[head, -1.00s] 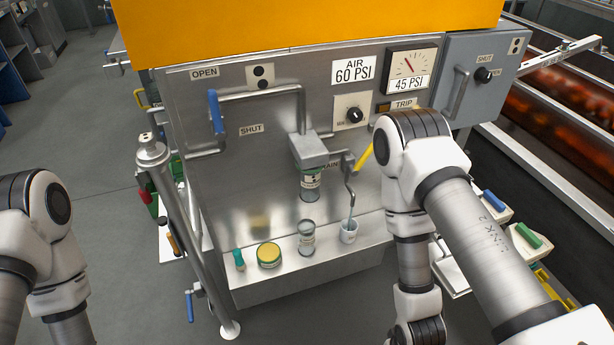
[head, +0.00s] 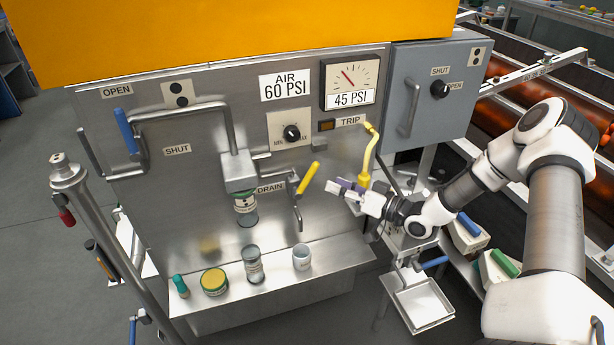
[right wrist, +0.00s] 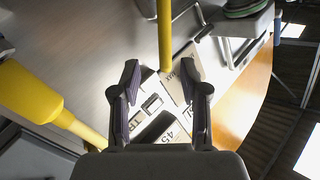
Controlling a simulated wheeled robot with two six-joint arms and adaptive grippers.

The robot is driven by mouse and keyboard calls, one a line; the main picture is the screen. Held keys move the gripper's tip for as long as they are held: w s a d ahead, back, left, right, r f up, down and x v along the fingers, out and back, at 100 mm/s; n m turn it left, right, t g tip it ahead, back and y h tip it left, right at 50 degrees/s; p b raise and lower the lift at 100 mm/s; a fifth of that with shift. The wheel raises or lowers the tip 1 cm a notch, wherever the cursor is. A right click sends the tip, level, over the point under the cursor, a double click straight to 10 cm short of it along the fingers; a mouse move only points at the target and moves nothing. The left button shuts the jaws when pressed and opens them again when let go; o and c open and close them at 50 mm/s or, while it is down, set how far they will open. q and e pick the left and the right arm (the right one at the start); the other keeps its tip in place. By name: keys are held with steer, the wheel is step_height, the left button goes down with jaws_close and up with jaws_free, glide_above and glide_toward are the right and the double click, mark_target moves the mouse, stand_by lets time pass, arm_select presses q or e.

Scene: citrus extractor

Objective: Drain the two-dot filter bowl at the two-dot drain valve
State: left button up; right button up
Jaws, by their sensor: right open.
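The filter bowl (head: 246,208) hangs clear and upright under the grey metal block on the panel; its small label is hard to read. The drain valve has a yellow handle (head: 308,178) tilted up to the right, beside the DRAIN label (head: 271,187). Its grey spout ends above a white cup (head: 302,257) on the ledge. My right gripper (head: 338,194) is open and empty, to the right of the yellow handle. In the right wrist view a yellow bar (right wrist: 165,38) shows beyond the open fingers (right wrist: 160,75), apparently the handle. My left gripper is out of view.
A blue-handled lever (head: 127,130) is at the panel's left. A clear cylinder (head: 254,264), a yellow-lidded tin (head: 214,281) and a teal-topped item (head: 180,286) stand on the ledge. A grey box (head: 425,85) is at right.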

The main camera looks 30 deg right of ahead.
mark_target(312, 175)
steer(key=shift+w+a+r+b, duration=0.25)
steer(key=shift+w+a+b, duration=0.05)
steer(key=shift+w+a, duration=0.7)
steer(key=x, duration=0.3)
steer(key=b+x, duration=0.1)
steer(key=x, duration=0.1)
steer(key=shift+w+d, duration=0.25)
steer(key=shift+w+a, duration=0.2)
jaws_close()
